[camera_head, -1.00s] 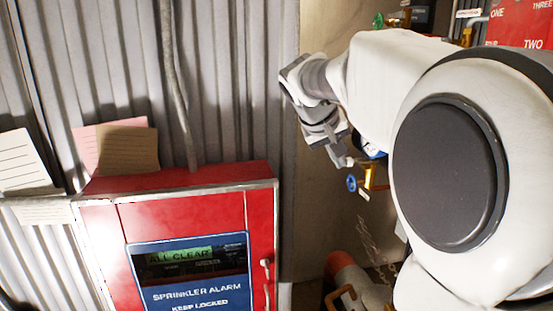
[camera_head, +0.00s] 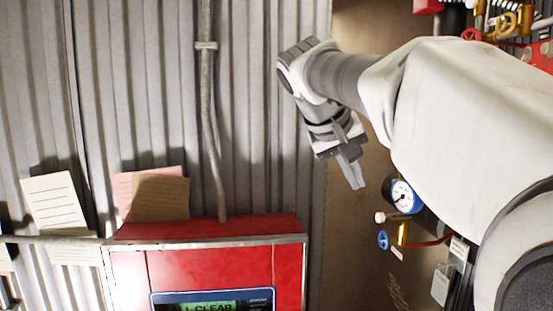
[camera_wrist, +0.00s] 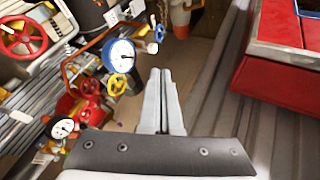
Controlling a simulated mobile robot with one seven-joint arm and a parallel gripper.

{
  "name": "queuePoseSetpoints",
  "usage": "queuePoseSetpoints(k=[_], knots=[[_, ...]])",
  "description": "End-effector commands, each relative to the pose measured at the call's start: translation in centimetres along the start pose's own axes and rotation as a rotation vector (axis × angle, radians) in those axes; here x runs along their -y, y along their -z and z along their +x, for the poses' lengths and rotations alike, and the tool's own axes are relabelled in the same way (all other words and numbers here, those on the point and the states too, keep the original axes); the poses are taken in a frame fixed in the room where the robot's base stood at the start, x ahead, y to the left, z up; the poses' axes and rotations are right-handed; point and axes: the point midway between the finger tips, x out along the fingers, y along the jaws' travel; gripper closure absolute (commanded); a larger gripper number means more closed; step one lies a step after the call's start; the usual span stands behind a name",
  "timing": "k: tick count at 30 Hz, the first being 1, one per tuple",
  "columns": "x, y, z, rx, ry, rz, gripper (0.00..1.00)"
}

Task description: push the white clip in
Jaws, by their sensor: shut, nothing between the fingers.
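I cannot pick out the white clip for certain in either view. A small white round part (camera_head: 380,217) shows beside the blue-rimmed gauge (camera_head: 402,197) in the head view, but I cannot tell what it is. My gripper (camera_head: 356,180) points down in front of the brown wall, above and left of that gauge in the picture. In the wrist view my gripper (camera_wrist: 160,76) has its fingers together with nothing between them. The blue gauge (camera_wrist: 119,55) shows just left of the fingertips there, with no visible contact.
A red sprinkler alarm cabinet (camera_head: 208,272) stands lower left, with notes (camera_head: 160,196) behind its top. It is at the upper right in the wrist view (camera_wrist: 280,25). Pipes, gauges and a red handwheel (camera_wrist: 22,38) crowd the wrist view's left. A blue handwheel (camera_head: 383,240) sits below the gauge.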

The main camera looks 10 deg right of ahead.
Motion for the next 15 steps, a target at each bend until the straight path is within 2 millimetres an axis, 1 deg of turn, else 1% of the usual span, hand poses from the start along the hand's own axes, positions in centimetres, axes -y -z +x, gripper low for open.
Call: queuePoseSetpoints(k=[1,3,6,10,15], knots=[[0.0,0.1,-1.2,-0.003,0.001,0.000,1.00],[0.1,0.1,-2.4,-0.003,0.002,-0.001,1.00],[0.1,0.1,-3.8,-0.002,0.002,-0.002,1.00],[0.1,0.0,-4.7,0.000,0.001,-0.001,1.00],[0.1,0.0,-5.0,0.001,0.000,-0.001,1.00]])
